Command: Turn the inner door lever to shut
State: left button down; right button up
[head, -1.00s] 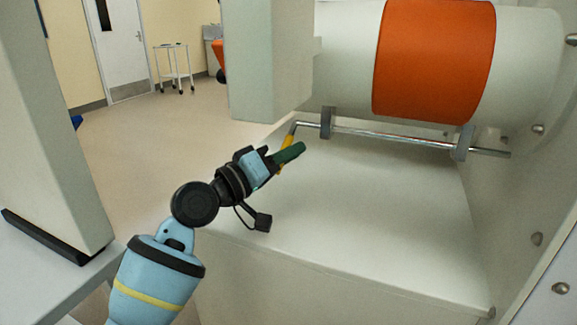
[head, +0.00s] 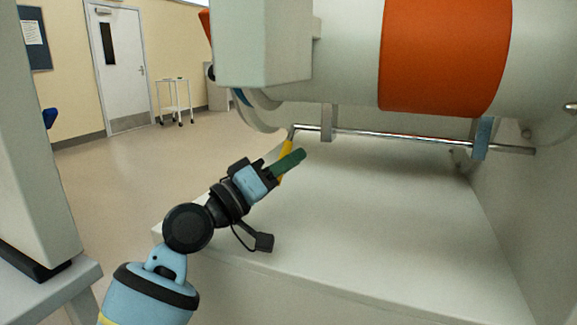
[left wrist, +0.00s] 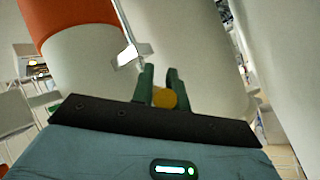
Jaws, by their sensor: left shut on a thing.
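The inner door lever is a yellow handle (head: 286,148) at the left end of a thin metal rod (head: 410,137). In the head view it hangs down from the rod end, tilted slightly left at the bottom. My left gripper (head: 288,162) has green fingers and is shut around the lever's lower part. In the left wrist view the round yellow end of the handle (left wrist: 165,98) sits between the two green fingers (left wrist: 158,90). The fingers hide part of the handle in the head view. My right gripper is in neither view.
A large white cylinder with an orange band (head: 443,55) lies above the rod. A wide pale ledge (head: 390,210) lies below with free room. A white wall bounds the right. A door (head: 122,65) and trolley (head: 174,97) stand far behind.

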pick_arm(q)
jog(key=c, duration=1.4)
grip_release()
jog(key=shift+v, duration=3.9)
jog(key=shift+r, duration=0.1)
